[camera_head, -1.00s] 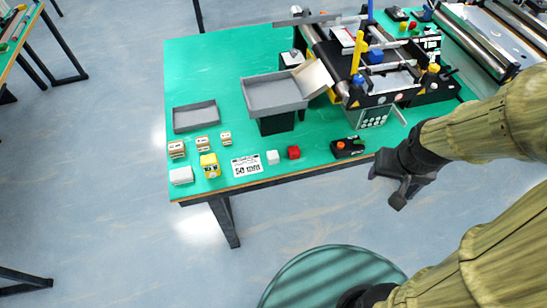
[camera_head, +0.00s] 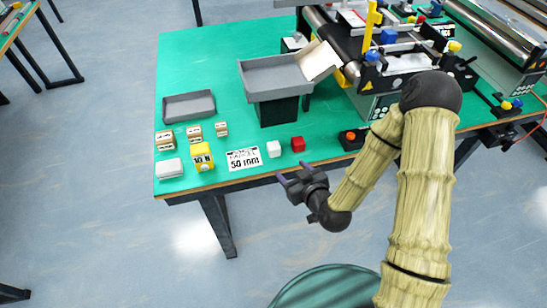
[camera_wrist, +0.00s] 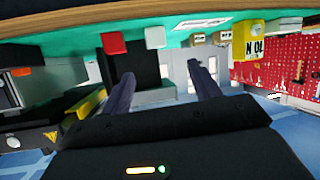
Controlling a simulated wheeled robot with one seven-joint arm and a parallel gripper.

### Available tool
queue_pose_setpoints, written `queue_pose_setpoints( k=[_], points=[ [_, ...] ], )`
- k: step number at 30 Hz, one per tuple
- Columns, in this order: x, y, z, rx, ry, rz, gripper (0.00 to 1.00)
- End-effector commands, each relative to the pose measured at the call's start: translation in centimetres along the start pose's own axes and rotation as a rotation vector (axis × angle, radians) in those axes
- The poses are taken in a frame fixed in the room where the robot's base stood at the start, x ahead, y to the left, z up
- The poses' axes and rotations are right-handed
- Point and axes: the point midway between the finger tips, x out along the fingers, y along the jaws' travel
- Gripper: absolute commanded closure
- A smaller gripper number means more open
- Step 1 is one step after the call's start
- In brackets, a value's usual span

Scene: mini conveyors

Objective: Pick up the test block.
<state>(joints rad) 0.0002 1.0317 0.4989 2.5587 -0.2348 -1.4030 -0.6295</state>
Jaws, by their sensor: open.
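No block carries a name I can read as test block. A red cube (camera_head: 298,144) and a white cube (camera_head: 273,149) sit side by side near the front edge of the green table (camera_head: 230,70). A yellow block marked 10 N (camera_head: 202,157) stands further left. My gripper (camera_head: 294,175) is open and empty, just off the table's front edge, near the two cubes and not touching them. In the wrist view, which appears upside down, the red cube (camera_wrist: 114,42), white cube (camera_wrist: 154,37) and yellow block (camera_wrist: 247,40) lie beyond the fingers (camera_wrist: 160,72).
A 50 mm card (camera_head: 243,160) lies left of the white cube. Several small wooden blocks (camera_head: 194,133), a white block (camera_head: 168,168) and a grey tray (camera_head: 188,107) are at the left. A raised grey tray (camera_head: 275,85) and conveyor (camera_head: 345,50) stand behind. A black box with an orange button (camera_head: 352,138) is right.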

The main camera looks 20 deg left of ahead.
Motion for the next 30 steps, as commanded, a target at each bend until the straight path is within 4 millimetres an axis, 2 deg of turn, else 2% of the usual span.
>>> queue_pose_setpoints(
  k=[1,5,9,23,30],
  points=[
    [0.9,-1.1,1.8,0.02,0.049,0.007,0.38],
    [1.6,-2.5,3.0,0.061,0.187,0.069,0.38],
    [1.4,-2.8,3.9,0.106,0.285,0.154,0.38],
    [1.0,-2.6,3.8,0.126,0.331,0.209,0.38],
    [2.1,-2.3,3.9,0.123,0.334,0.21,0.38]
  ],
)
